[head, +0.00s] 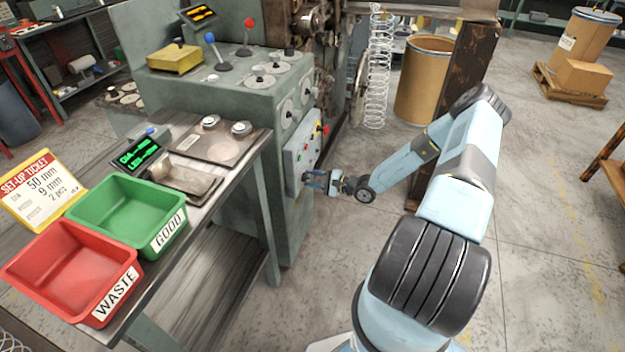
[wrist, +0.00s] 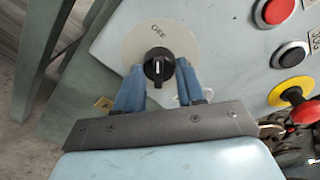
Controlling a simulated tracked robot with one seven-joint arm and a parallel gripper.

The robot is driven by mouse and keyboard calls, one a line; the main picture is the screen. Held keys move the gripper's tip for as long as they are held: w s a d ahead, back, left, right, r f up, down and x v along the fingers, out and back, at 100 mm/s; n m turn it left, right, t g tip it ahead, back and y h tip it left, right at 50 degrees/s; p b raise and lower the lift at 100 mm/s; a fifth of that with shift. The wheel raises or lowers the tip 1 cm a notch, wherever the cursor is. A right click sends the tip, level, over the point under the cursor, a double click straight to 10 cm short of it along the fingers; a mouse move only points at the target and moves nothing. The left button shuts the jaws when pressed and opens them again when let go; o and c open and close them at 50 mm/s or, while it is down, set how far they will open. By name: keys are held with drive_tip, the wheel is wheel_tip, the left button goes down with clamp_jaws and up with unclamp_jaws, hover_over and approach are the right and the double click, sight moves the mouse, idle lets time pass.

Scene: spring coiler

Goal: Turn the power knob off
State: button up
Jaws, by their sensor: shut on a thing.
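The power knob (wrist: 159,66) is black with a pale pointer line. It sits on a round pale plate (wrist: 185,38) with dark lettering above the knob that reads like OFF. In the wrist view the knob's grip stands roughly upright, its line running toward the lettering. My gripper (wrist: 159,82) has its two blue fingers at either side of the knob, shut on it. In the head view my gripper (head: 316,180) reaches the lower part of the grey control panel (head: 299,152) on the green machine; the knob is mostly hidden there.
A red button (wrist: 274,11), a black button (wrist: 291,54) and a red emergency stop on yellow (wrist: 304,108) lie right of the knob in the wrist view. A bench with a green bin (head: 118,212) and a red bin (head: 62,270) stands left.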

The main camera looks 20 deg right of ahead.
drive_tip(key=shift+s+a+f, duration=0.1)
idle(0.3)
drive_tip(key=o, duration=1)
drive_tip(key=shift+o, duration=0.2)
drive_tip(key=v, duration=1.3)
drive_tip(key=shift+s+d, duration=0.2)
drive_tip(key=shift+d, duration=0.15)
drive_tip(key=shift+r, duration=0.25)
